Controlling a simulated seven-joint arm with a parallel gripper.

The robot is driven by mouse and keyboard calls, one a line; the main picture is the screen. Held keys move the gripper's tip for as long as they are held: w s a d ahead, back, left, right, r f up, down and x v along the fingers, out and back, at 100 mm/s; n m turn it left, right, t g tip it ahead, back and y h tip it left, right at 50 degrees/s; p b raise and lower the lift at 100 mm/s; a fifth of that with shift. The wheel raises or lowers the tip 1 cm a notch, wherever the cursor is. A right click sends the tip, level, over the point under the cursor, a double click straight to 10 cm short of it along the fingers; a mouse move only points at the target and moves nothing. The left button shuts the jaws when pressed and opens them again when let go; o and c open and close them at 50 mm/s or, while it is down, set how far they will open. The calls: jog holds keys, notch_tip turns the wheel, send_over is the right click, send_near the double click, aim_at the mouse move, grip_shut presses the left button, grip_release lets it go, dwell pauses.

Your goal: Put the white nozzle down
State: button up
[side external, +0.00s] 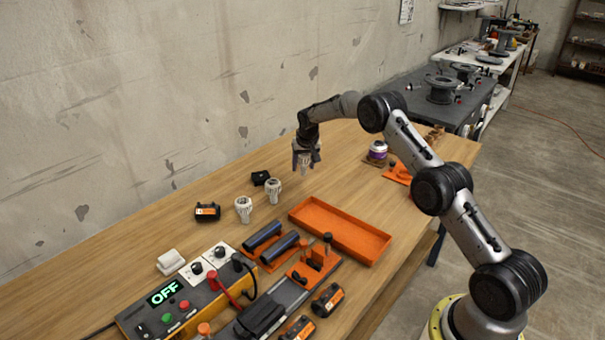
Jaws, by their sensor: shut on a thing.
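My gripper (305,165) points down above the back part of the wooden table, to the right of the small black block. It is shut on a pale piece that looks like a white nozzle (304,157); the fingers hide much of it. I cannot tell whether its lower end touches the table. Two other white nozzles stand upright on the table to the left of my gripper: one (274,191) close by and one (243,209) farther left and nearer the front.
An empty orange tray (370,257) lies right of the nozzles. A small black block (260,178) and an orange-black battery (207,212) are behind and left. Dark blue cylinders (263,236) and a control box reading OFF (150,318) stand in front. Bare wood surrounds my gripper.

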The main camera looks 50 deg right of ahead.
aim_at(303, 173)
jog(key=shift+w+d+f, duration=0.1)
jog(key=shift+w+f, duration=0.15)
jog(key=shift+f, duration=1.65)
jog(key=shift+f, duration=0.15)
jog(key=o, duration=1.3)
jog(key=v, duration=1.2)
